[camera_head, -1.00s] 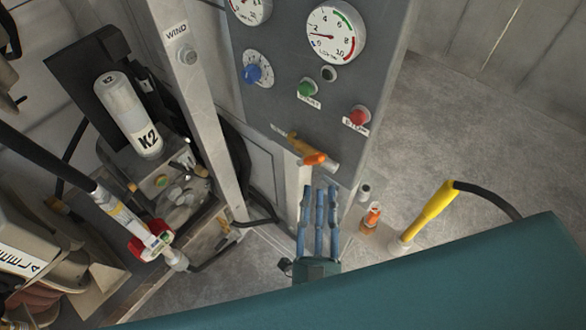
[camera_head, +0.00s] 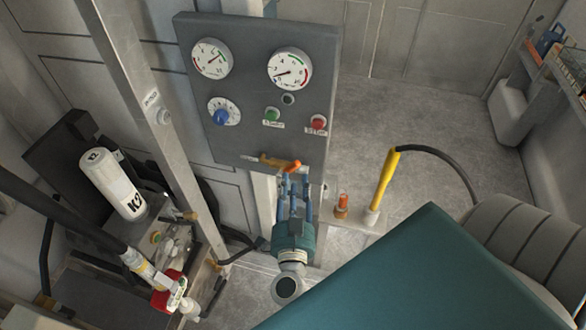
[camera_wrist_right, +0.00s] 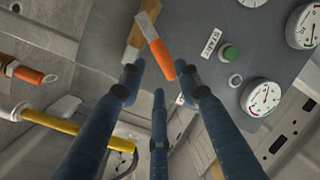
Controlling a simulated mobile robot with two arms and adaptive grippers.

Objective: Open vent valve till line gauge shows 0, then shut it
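The vent valve (camera_head: 270,160) is a brass-coloured fitting with an orange lever, low on the grey panel. Its orange lever (camera_wrist_right: 160,58) shows in the right wrist view. The line gauge (camera_head: 289,68) is the right-hand white dial; its needle points to the lower left, at the low end of the scale. My right gripper (camera_head: 290,183) is just below the lever. In the right wrist view its blue fingers (camera_wrist_right: 159,82) are spread, with the lever's orange end beyond and between the tips. Contact cannot be told. My left gripper is not in view.
The panel (camera_head: 240,150) also carries a second gauge (camera_head: 211,58), a blue knob (camera_head: 222,117), a green button (camera_head: 272,115) and a red button (camera_head: 318,122). A yellow-handled tool (camera_head: 385,180) and an orange-topped fitting (camera_head: 342,205) stand right of my gripper. A metal post (camera_head: 150,110) stands left.

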